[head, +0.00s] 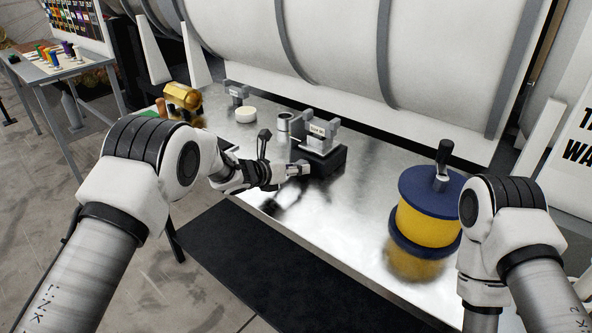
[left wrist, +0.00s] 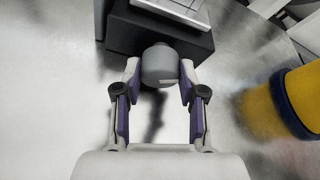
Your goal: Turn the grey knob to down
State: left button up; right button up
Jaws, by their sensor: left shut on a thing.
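The grey knob (left wrist: 160,66) sits on the front face of a black box (left wrist: 192,43) in the left wrist view. A pale mark shows on the right part of the knob. My left gripper (left wrist: 160,80) has one finger on each side of the knob and is shut on it. In the head view the same black box (head: 327,160) stands on the metal table, and my left gripper (head: 297,170) reaches its front left side. The knob is mostly hidden there by the fingers. My right gripper is not in view; only my right arm shows.
A blue and yellow spool (head: 425,218) with a black handle stands on the metal table (head: 345,222) to the right. A white round piece (head: 246,114) and a gold part (head: 183,97) lie at the back left. A large white cylinder (head: 340,40) runs behind the table.

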pick_arm(q)
jog(key=o, duration=1.1)
jog(key=shift+o, duration=0.2)
jog(key=shift+a, duration=0.1)
jog(key=v, duration=1.1)
jog(key=shift+s+a+r, duration=0.2)
jog(key=shift+s, duration=0.1)
